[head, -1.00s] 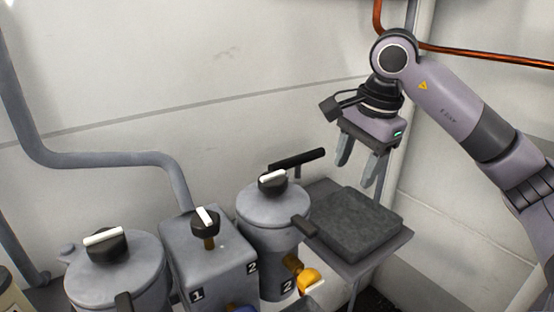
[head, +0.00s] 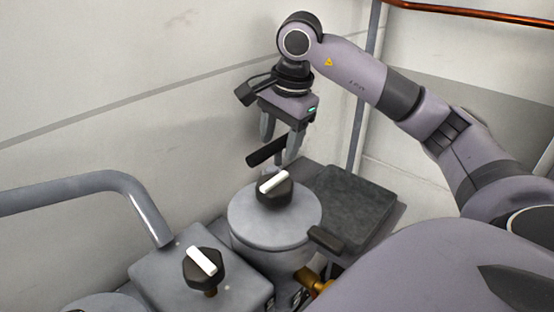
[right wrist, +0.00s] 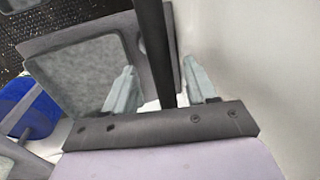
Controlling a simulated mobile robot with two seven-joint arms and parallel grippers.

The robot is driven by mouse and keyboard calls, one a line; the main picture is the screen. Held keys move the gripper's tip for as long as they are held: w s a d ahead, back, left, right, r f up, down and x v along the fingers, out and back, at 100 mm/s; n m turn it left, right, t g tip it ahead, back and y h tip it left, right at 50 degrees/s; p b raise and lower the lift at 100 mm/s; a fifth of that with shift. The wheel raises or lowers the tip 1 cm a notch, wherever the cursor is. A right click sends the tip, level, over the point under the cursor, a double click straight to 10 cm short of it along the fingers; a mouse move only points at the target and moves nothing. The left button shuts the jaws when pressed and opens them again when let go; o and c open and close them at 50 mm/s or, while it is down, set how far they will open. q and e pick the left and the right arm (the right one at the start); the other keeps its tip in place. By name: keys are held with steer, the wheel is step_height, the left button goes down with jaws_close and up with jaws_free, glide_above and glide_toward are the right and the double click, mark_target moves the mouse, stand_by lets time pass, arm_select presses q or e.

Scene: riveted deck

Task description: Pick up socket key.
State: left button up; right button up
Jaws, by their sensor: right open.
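The socket key (head: 265,153) appears to be the black T-shaped bar standing behind the round grey canister. Its stem is mostly hidden in the head view. My right gripper (head: 280,150) points down at the bar, with its fingers open. In the right wrist view the black bar (right wrist: 154,45) runs lengthwise into the gap between the two fingertips (right wrist: 160,75), with light space on both sides of it. I cannot tell whether either finger touches it. My left gripper is not in view.
A grey canister (head: 260,225) with a black, white-marked knob (head: 274,188) stands in front of the bar. A grey box (head: 160,275) with a similar knob (head: 204,266) is at its left. A dark textured pad (head: 350,205) lies at its right. The wall is close behind.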

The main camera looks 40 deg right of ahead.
steer(key=shift+w+f, duration=0.25)
steer(key=shift+f, duration=0.85)
jaws_close()
step_height(320, 180, up, 9)
steer(key=shift+p, duration=0.85)
steer(key=shift+r, duration=0.6)
